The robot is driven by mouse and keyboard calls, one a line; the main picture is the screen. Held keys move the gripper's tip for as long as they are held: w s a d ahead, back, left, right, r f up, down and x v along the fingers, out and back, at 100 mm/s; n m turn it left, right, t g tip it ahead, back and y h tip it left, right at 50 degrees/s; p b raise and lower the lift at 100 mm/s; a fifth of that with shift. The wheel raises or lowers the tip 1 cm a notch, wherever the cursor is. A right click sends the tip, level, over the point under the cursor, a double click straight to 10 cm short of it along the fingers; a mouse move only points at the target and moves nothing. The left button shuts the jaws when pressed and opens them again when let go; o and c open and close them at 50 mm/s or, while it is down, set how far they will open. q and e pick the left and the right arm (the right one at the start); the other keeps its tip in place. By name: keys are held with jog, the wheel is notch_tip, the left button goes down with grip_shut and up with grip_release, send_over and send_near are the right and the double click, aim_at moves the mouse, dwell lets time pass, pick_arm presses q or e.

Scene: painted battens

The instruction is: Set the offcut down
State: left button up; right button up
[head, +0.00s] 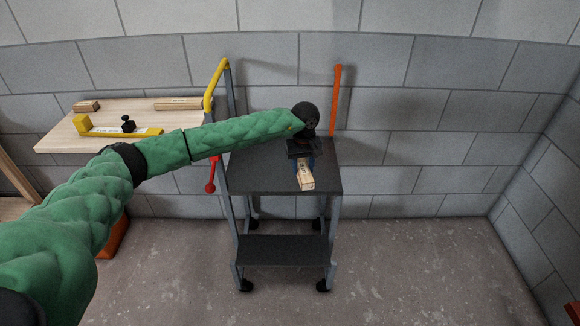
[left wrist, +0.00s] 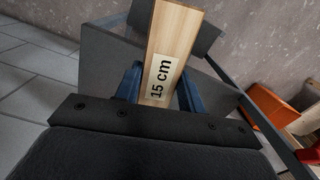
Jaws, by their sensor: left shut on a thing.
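The offcut (head: 305,178) is a short light wooden block above or on the dark top of the wheeled step cart (head: 250,182). In the left wrist view the offcut (left wrist: 172,40) carries a "15 cm" label and lies between the blue fingers. My left gripper (head: 305,161) is shut on it, and the fingers also show in the left wrist view (left wrist: 158,88). I cannot tell whether the offcut touches the cart top. My right gripper is not in view.
A wooden shelf (head: 70,144) at the left holds a yellow tool (head: 100,130) and two wooden pieces. The cart top around the offcut is clear.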

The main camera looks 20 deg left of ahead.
pick_arm(q)
jog(key=w+n, duration=0.2)
jog(key=w, duration=0.5)
jog(key=p, duration=0.2)
send_over(286, 167)
notch_tip(286, 167, down, 7)
jog(key=shift+s+d+r, duration=0.1)
jog(key=shift+d+r, duration=0.05)
jog(key=shift+r, duration=0.05)
jog(key=shift+f+p, duration=0.3)
jog(key=shift+f, duration=0.1)
notch_tip(286, 167, down, 3)
jog(key=shift+r+p, duration=0.1)
jog(key=shift+p, duration=0.45)
jog(key=shift+f, duration=0.25)
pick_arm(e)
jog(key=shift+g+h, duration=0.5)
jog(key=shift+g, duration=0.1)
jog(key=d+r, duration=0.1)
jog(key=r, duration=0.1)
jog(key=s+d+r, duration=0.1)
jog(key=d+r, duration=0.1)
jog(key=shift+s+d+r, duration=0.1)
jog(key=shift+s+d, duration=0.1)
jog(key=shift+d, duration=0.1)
pick_arm(q)
jog(key=shift+f+b, duration=0.15)
jog(key=shift+b, duration=0.2)
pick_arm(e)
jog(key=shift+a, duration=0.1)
